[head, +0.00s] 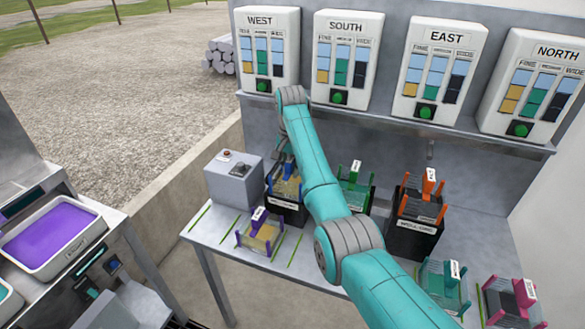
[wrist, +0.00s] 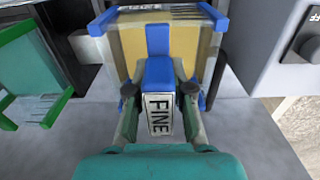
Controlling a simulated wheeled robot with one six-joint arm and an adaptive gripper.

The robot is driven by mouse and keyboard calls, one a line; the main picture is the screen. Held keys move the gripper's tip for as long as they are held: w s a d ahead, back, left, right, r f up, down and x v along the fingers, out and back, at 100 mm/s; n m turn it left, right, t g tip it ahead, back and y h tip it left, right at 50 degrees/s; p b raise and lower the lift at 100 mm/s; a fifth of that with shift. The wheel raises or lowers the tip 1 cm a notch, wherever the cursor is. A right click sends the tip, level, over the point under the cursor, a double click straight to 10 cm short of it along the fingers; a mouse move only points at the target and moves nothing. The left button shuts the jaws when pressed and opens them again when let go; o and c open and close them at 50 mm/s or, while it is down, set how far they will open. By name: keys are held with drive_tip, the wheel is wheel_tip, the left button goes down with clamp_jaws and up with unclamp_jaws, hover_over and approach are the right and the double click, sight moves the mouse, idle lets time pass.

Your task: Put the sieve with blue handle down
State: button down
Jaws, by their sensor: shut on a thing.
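The sieve with blue handle (wrist: 158,68) has blue rails, a tan mesh bottom and a FINE label on its handle. My gripper (wrist: 160,98) is shut on the handle in the wrist view. In the head view my gripper (head: 284,165) is behind my arm, and the sieve (head: 288,188) shows at a black bin (head: 287,212), between the grey box and my arm. I cannot tell whether the sieve touches the bin.
A grey box (head: 233,180) stands left. A purple sieve (head: 260,236) lies in front on green-striped table. A green sieve (head: 355,188), an orange sieve (head: 418,203) on a black bin, a teal sieve (head: 442,285) and a pink sieve (head: 512,305) stand right. Dispensers hang above.

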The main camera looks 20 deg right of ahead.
drive_tip(key=c, duration=1)
unclamp_jaws()
drive_tip(key=shift+c, duration=0.2)
